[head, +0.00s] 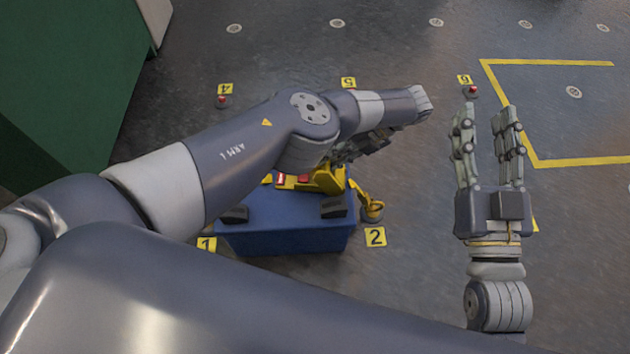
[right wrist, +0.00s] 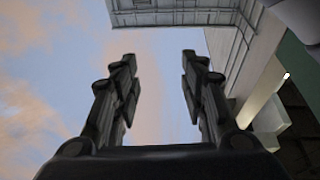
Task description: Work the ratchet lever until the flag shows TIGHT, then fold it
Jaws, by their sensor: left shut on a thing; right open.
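The yellow ratchet (head: 328,181) sits on top of a blue block (head: 285,223) in the head view. My left gripper (head: 343,156) comes down over its right side, mostly hidden by my left arm. It is shut on what looks like the ratchet lever; the grip itself is hard to see. Small red parts (head: 281,180) show left of the yellow body; one may be the flag, but I cannot read it. My right gripper (head: 487,120) is open and empty, well right of the block. Its two spread fingers also show in the right wrist view (right wrist: 160,85).
A yellow hook (head: 371,205) hangs at the block's right side. Numbered yellow floor plates, such as plate 2 (head: 376,237), surround the block. Red-topped floor pieces (head: 472,91) stand farther back. A green structure (head: 70,75) fills the upper left. Floor on the right is mostly clear.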

